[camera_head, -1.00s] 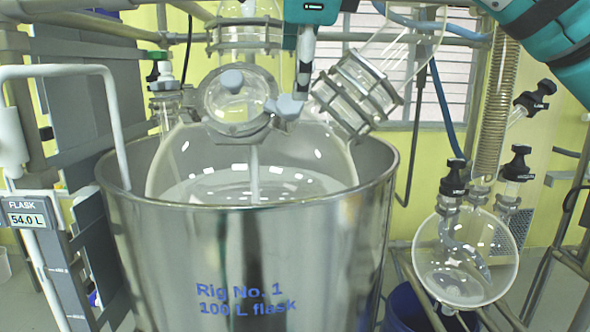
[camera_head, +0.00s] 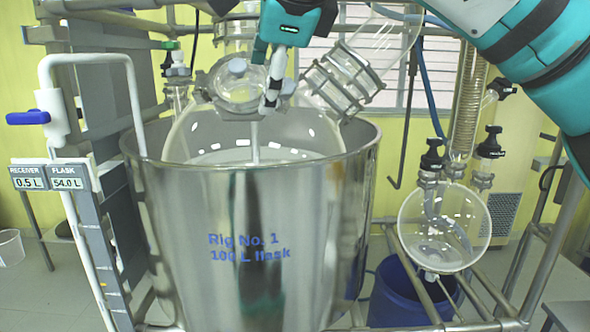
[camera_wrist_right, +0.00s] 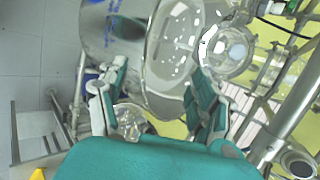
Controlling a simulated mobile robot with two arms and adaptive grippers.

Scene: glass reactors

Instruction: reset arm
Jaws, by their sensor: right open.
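My right gripper (camera_head: 270,85) hangs at the top centre of the head view, with its fingers pointing down in front of the glass necks of the big flask (camera_head: 185,140). In the right wrist view the gripper (camera_wrist_right: 152,85) has its two fingers spread apart, with nothing between them. Whether a finger touches the glass in the head view, I cannot tell. The flask sits inside a shiny metal vessel (camera_head: 200,215) marked "Rig No. 1 100 L flask". My right arm comes in from the upper right. My left gripper is not in view.
A round glass receiver (camera_head: 445,228) with black-capped valves hangs at the right, above a blue bucket (camera_head: 400,300). Displays (camera_head: 50,178) read receiver 0.5 L and flask 54.0 L. A blue valve handle (camera_head: 28,117), pipes and frame rails stand at the left.

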